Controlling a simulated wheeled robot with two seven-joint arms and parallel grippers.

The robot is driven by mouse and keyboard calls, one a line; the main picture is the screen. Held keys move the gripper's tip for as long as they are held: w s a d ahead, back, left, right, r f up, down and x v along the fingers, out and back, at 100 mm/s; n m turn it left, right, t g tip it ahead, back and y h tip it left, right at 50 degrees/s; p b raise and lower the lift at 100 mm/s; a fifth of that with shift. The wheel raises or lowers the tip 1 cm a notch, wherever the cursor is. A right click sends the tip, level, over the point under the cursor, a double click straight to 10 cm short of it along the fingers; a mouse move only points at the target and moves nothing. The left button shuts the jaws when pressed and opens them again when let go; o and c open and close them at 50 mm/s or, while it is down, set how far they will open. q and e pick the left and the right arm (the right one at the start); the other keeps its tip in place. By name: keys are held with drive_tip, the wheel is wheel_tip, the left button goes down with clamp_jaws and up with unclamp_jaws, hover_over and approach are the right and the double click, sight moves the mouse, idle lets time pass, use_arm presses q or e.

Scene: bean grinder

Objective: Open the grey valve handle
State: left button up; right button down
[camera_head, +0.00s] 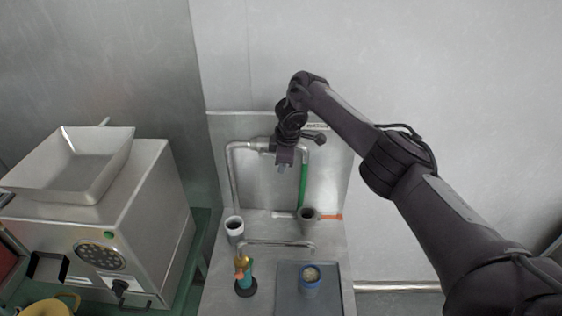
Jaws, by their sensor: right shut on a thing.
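My right gripper (284,165) reaches down from above, in front of the upright metal back panel (325,180). It is shut on what appears to be the grey valve handle at the pipe fitting there. The gripper and wrist hide most of the handle, so its angle cannot be told. A grey bent pipe (232,175) runs from this fitting to the left and down. My left gripper is not in view.
A large metal machine (125,215) fills the left.

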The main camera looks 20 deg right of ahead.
drive_tip(key=shift+r+g+h, duration=0.3)
drive_tip(key=shift+r+h, duration=0.05)
drive_tip(key=shift+h, duration=0.15)
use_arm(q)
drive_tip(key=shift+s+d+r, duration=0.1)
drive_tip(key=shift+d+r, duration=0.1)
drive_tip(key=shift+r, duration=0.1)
use_arm(e)
drive_tip(key=shift+d, duration=0.1)
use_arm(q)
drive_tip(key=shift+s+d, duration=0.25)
use_arm(e)
drive_tip(key=shift+d+r, duration=0.1)
drive_tip(key=c, duration=1.4)
unclamp_jaws()
drive_tip(key=shift+c, duration=0.2)
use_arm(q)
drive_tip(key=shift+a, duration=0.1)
